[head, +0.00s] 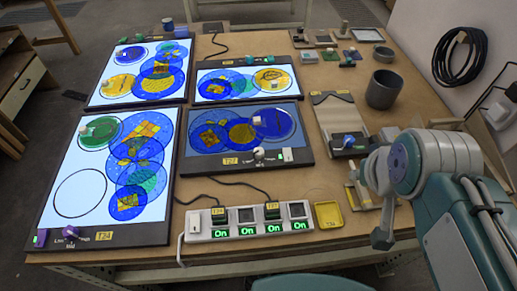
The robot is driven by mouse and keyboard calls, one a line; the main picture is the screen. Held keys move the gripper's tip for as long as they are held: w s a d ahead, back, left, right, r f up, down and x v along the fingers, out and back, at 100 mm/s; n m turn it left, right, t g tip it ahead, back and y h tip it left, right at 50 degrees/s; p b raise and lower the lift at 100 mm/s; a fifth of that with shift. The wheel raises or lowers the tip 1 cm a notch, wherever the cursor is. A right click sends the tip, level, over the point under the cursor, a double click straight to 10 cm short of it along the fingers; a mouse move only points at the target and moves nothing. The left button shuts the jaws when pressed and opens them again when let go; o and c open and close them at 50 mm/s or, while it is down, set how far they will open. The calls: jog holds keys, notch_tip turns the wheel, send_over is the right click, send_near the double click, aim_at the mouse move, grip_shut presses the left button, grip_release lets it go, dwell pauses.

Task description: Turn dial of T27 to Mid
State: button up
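The T27 light panel (296,162) lies at the middle of the table, its screen dimmer than the others and covered with blue and yellow glass discs. Its yellow T27 label (231,161) is on the front frame. A pale, knob-like dial (259,154) sits on that frame, right of the label. Its pointer and setting text are too small to read. My gripper (380,238) is at the right, apart from the dial, beyond the yellow tray. My wrist partly hides it, and its opening is unclear. I see nothing clearly held.
Other lit panels lie left (66,222) and behind (271,98). A power strip (193,236) with green "On" lights stands in front of T27. A clipboard (321,98), grey cup (383,90) and yellow tray (328,214) are to the right.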

jog(key=o, duration=0.4)
jog(key=shift+w+a+r, duration=0.1)
jog(key=shift+w+a, duration=0.1)
jog(key=shift+w, duration=0.1)
jog(key=m+g, duration=0.5)
jog(key=g, duration=0.1)
send_over(259, 150)
notch_tip(259, 150, down, 8)
notch_tip(259, 150, down, 11)
jog(key=shift+s+a+r, duration=0.1)
jog(key=shift+c, duration=0.4)
grip_shut()
